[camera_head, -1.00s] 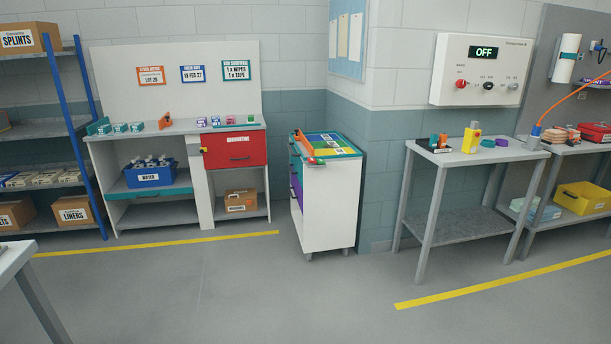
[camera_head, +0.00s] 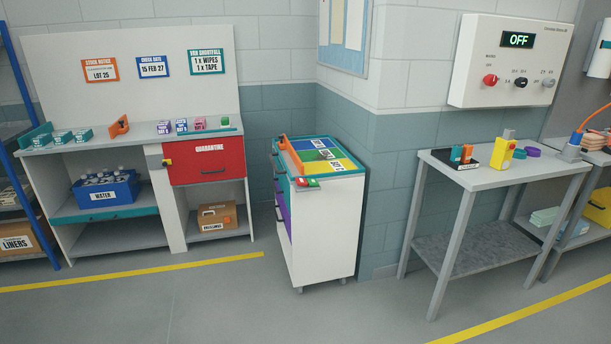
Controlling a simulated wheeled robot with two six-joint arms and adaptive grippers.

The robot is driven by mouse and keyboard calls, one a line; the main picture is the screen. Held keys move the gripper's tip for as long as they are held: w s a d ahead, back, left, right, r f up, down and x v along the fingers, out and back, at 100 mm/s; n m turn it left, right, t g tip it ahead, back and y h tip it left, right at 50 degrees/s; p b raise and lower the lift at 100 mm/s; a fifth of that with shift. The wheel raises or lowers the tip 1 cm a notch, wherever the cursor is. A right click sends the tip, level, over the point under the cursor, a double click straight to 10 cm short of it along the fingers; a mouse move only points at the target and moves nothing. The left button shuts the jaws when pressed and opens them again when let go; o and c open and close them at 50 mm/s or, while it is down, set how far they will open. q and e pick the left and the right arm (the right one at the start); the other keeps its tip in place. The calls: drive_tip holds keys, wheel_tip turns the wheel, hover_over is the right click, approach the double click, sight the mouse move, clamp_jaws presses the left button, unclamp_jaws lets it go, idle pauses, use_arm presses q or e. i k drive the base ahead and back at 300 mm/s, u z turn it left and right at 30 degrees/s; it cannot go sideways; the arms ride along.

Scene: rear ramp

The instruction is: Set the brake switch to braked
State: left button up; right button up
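A white wheeled cart (camera_head: 328,232) stands in the middle by the wall corner, with teal and purple drawer fronts on its left side. Its top holds coloured, labelled compartments and an orange handle-like bar (camera_head: 291,155) along the left edge. A small grey ledge with a red part (camera_head: 301,183) and a green part (camera_head: 313,181) sticks out at the near top corner of the cart. This may be the brake switch, but it is too small to tell its setting or read any label. Neither of my grippers is in view.
A grey table (camera_head: 498,176) stands to the right, under a wall box (camera_head: 512,62) with knobs and a display reading OFF. A workbench (camera_head: 100,147) with a red quarantine drawer (camera_head: 207,164) stands to the left. The floor before the cart is clear, with yellow lines (camera_head: 130,272).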

sight(312, 182)
drive_tip(key=z, duration=0.25)
drive_tip(key=i, duration=2.85)
drive_tip(key=u, duration=0.15)
